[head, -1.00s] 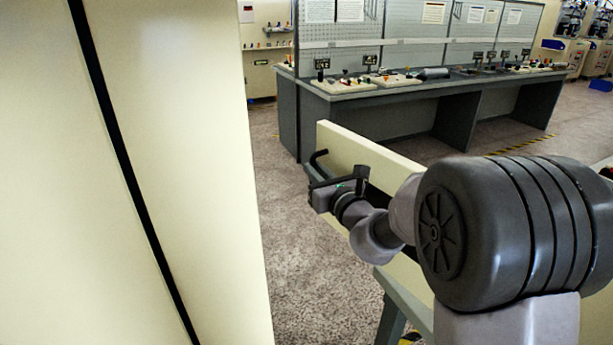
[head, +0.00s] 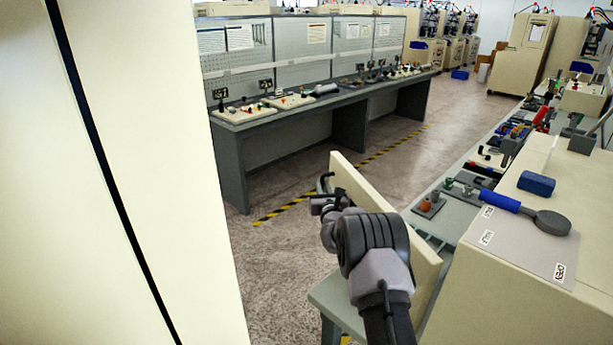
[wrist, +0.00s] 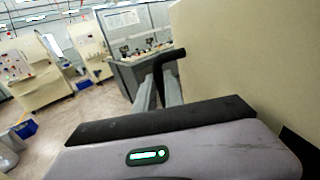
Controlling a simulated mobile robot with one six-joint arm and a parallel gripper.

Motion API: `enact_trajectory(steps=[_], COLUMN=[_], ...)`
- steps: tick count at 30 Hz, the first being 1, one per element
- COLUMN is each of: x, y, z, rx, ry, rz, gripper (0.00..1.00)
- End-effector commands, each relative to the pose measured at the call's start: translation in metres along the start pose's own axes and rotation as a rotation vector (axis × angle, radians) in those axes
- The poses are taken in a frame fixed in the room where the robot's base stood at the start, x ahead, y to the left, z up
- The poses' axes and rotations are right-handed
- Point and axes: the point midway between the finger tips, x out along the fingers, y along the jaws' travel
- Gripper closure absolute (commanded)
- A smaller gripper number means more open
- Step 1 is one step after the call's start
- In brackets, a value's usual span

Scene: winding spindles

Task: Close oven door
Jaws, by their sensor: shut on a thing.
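The oven door (head: 385,205) is a cream panel standing open, out from a cream cabinet that appears to be the oven (head: 500,240). A black bar handle (head: 324,182) sits near its far left edge; it also shows in the wrist view (wrist: 170,65), beside the large cream door face (wrist: 245,60). My gripper (head: 332,196) is at the handle, shut on it. Its grey fingers (wrist: 160,92) show around the handle's lower part in the wrist view. The door's hinge side is partly hidden by my arm.
A tall cream panel (head: 150,180) fills the left of the head view. A grey workbench (head: 235,165) stands behind the door. On the oven top lie a blue-handled tool (head: 500,202) and a blue block (head: 537,183). Open floor (head: 275,265) lies left of the door.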

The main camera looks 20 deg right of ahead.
Motion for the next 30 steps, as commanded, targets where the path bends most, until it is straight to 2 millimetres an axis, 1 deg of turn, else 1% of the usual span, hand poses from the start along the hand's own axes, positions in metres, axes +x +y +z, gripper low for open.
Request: enact_trajectory(steps=[1, 6, 9, 23, 24, 26, 27, 30], x=[0.002, 0.006, 0.008, 0.009, 0.009, 0.009, 0.008, 0.008], y=[-0.005, -0.020, -0.024, -0.027, -0.027, -0.026, -0.026, -0.026], z=[0.009, 0.006, 0.003, 0.001, 0.001, 0.001, 0.001, 0.001], rx=[0.000, 0.001, 0.000, 0.000, 0.000, 0.000, 0.000, 0.000], ry=[0.000, -0.002, -0.002, -0.004, -0.004, -0.003, -0.003, -0.003], rz=[-0.011, -0.043, -0.052, -0.058, -0.058, -0.058, -0.058, -0.058], gripper=[1.00, 1.00, 1.00, 1.00, 0.82, 0.70, 0.66, 0.66])
